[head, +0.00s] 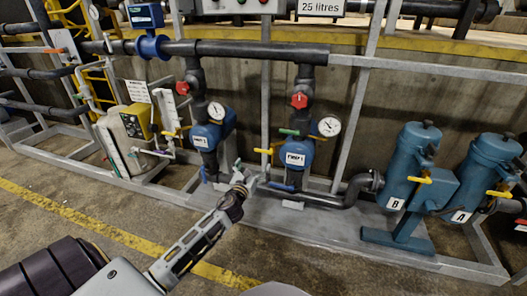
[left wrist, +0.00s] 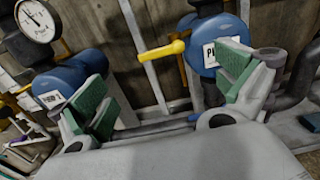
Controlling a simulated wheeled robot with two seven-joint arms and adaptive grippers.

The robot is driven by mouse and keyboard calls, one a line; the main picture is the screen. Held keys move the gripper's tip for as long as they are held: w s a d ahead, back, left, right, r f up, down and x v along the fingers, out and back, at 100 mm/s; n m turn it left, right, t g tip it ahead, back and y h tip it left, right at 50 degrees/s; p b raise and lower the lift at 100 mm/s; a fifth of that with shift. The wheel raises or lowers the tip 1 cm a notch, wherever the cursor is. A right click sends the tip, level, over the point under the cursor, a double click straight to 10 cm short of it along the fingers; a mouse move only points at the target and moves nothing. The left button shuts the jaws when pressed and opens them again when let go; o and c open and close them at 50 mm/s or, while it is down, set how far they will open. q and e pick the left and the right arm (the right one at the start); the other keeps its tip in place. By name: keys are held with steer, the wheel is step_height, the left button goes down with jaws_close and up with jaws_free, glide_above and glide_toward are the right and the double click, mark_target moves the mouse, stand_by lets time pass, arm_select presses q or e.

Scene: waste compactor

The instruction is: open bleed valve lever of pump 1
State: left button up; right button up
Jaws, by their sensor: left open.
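Pump 1 (head: 297,150) is the right one of two blue pumps, with a white label; part of it shows at the upper right of the left wrist view (left wrist: 208,47). A yellow lever (head: 263,151) sticks out to its left and shows in the left wrist view (left wrist: 162,50). A green lever (head: 289,132) sits above it, and a blue lever (head: 281,187) low down. I cannot read which is the bleed valve. My left gripper (head: 245,177) is open and empty, low and left of pump 1, below the yellow lever. Its green-padded fingers are wide apart (left wrist: 165,90).
Pump 2 (head: 206,136) stands to the left, with a gauge (head: 216,109). A red valve handle (head: 299,101) is above pump 1 and a gauge (head: 329,126) to its right. Blue-green filters (head: 404,165) stand right. A grey frame post (head: 355,110) is close to pump 1.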

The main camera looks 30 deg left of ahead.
mark_target(263, 151)
arm_select(q)
steer(key=b+x, duration=0.1)
steer(key=x, duration=0.6)
steer(key=shift+w+a+b, duration=0.15)
steer(key=shift+w+b, duration=0.15)
steer(key=shift+w, duration=0.05)
steer(key=shift+w+a, duration=0.1)
steer(key=shift+w, duration=0.45)
steer(key=shift+b+x, duration=0.4)
steer(key=shift+x, duration=1.5)
steer(key=shift+w+a+b, duration=0.1)
steer(key=shift+w+b, duration=0.05)
steer(key=shift+b, duration=0.15)
arm_select(e)
step_height(263, 151, down, 7)
steer(key=a+t+y, duration=0.1)
steer(key=a, duration=0.1)
steer(key=shift+w, duration=0.4)
steer(key=shift+w+r, duration=0.1)
steer(key=shift+r, duration=0.05)
